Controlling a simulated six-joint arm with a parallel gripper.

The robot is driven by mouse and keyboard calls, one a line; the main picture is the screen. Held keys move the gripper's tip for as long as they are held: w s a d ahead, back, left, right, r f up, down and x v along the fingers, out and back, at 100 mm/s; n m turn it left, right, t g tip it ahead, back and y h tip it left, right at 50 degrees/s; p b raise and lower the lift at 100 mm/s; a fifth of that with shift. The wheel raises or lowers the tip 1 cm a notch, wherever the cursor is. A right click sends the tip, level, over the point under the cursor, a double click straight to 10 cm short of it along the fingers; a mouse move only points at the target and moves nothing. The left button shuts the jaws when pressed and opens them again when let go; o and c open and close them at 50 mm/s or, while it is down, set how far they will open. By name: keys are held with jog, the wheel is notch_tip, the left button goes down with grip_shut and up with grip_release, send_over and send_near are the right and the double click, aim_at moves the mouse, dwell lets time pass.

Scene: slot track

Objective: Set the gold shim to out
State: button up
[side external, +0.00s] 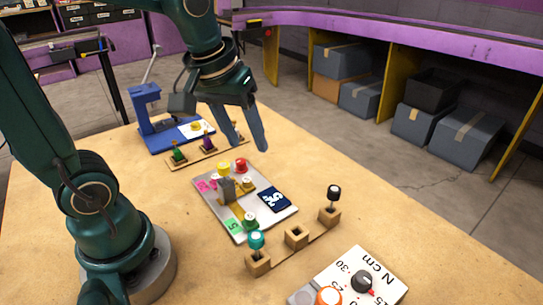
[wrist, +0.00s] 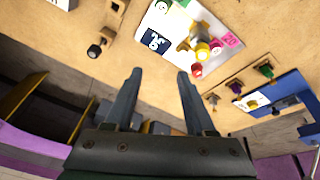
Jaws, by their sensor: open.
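A pale plate (side external: 270,217) lies mid-table with pink, green and dark blue labels. On it are a grey upright block (side external: 226,190), a gold piece (side external: 235,209) that seems to be the gold shim, and yellow (side external: 224,168), red (side external: 240,165) and green (side external: 249,220) knobs. The grey block partly hides the gold piece, so its exact setting cannot be told. The plate also shows in the wrist view (wrist: 153,62), with the yellow knob (wrist: 203,50) and red knob (wrist: 197,70). My gripper (side external: 250,147) is open and empty, above the table beyond the plate.
A wooden rail with several colored pegs (side external: 207,144) and a blue stand (side external: 147,115) lie behind the plate. In front are a wooden rack (side external: 297,237) with teal and black knobs and a white dial panel (side external: 385,285). The table's right side is clear.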

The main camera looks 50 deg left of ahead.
aim_at(248, 179)
jog(key=w+a+f+n+g, duration=0.1)
jog(key=f, duration=0.1)
jog(key=w+a+f+n+g, duration=0.1)
jog(key=a+f, duration=0.1)
jog(key=f, duration=0.1)
jog(key=w+a+f+n+g, duration=0.1)
jog(key=a+f, duration=0.1)
jog(key=f, duration=0.1)
jog(key=shift+w+a+f+h, duration=0.15)
jog(key=shift+a+h, duration=0.1)
jog(key=shift+h, duration=0.05)
jog(key=shift+a+f+g, duration=0.1)
jog(key=shift+f+g, duration=0.2)
jog(key=shift+f, duration=2.4)
grip_shut()
